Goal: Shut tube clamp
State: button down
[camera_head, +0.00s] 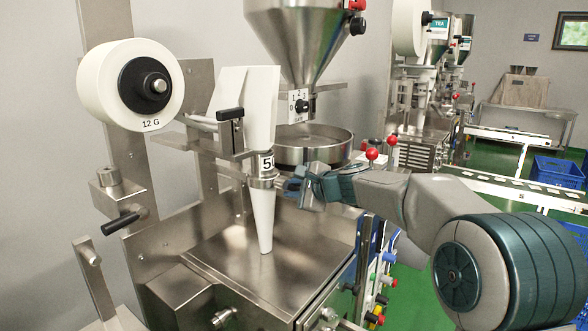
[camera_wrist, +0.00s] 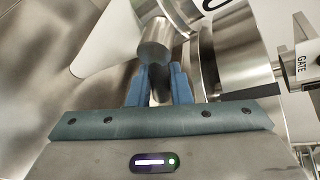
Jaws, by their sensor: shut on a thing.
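The tube clamp (camera_head: 264,181) is a metal ring around the white forming tube (camera_head: 262,220), below a tag reading 5. My gripper (camera_head: 290,187) reaches in from the right at the clamp's height. In the wrist view, my gripper's blue fingers (camera_wrist: 160,85) are close together at a metal cylindrical part (camera_wrist: 155,40), which looks like the clamp's knob or lever end. The fingertips are shut on it. The white tube (camera_wrist: 105,42) is beside it at upper left. Whether the clamp's ring is fully closed cannot be seen.
A steel hopper (camera_head: 305,40) and round pan (camera_head: 315,145) stand behind the tube. A paper roll (camera_head: 130,85) marked 12 G hangs at left. The steel machine top (camera_head: 265,260) below is bare. Red-knobbed levers (camera_head: 372,154) stand near my forearm.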

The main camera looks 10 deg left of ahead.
jog(key=m+g+p, duration=0.1)
jog(key=p, duration=0.1)
jog(key=s+m+g+p, duration=0.1)
jog(key=p, duration=0.1)
jog(key=m+p, duration=0.1)
jog(key=p, duration=0.2)
jog(key=shift+s+a+f+m+g+y, duration=0.15)
jog(key=shift+a+f+m+g+y, duration=0.1)
jog(key=shift+f+m+g+y, duration=0.15)
jog(key=m+g+p, duration=0.1)
jog(key=p, duration=0.1)
jog(key=s+m+p, duration=0.1)
jog(key=p, duration=0.1)
jog(key=m+g+y+p, duration=0.1)
jog(key=p, duration=0.1)
jog(key=shift+s+a+f+m+g, duration=0.3)
jog(key=shift+a+f, duration=0.05)
jog(key=shift+f, duration=0.15)
jog(key=c, duration=1.4)
grip_release()
jog(key=shift+o, duration=0.2)
jog(key=b+v, duration=0.2)
jog(key=v, duration=1.1)
jog(key=shift+d, duration=0.4)
jog(key=shift+s, duration=0.1)
